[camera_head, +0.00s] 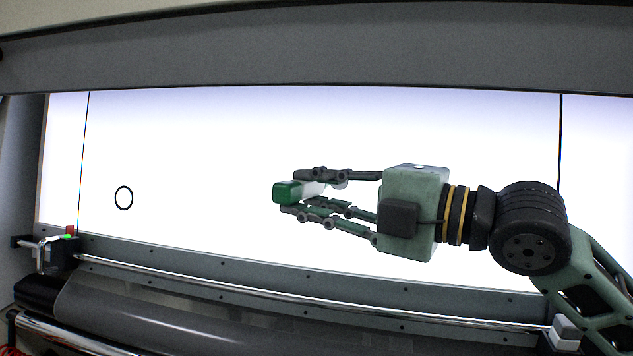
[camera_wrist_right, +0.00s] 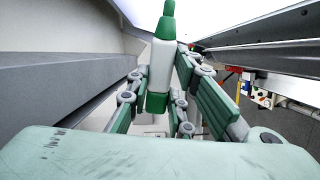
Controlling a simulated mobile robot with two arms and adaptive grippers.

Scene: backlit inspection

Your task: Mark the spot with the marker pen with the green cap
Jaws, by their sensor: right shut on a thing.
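The marker pen (camera_head: 288,192) has a white body and green ends. It is held between the fingers of my right gripper (camera_head: 300,192), which is shut on it, with a blocky green end facing the camera in the head view. In the right wrist view the pen (camera_wrist_right: 161,62) stands upright between the fingers of the gripper (camera_wrist_right: 168,75), with a tapered green end at the top and a green band at the bottom. The spot is a black ring (camera_head: 124,198) on the bright white panel, well left of the pen and apart from it. My left gripper is not in view.
The backlit panel (camera_head: 220,130) is clear between ring and pen. A grey beam (camera_head: 320,50) runs across above it. A metal rail (camera_head: 300,292) and a dark roller (camera_head: 170,315) lie along the lower edge. A small device with red and green parts (camera_head: 62,250) sits lower left.

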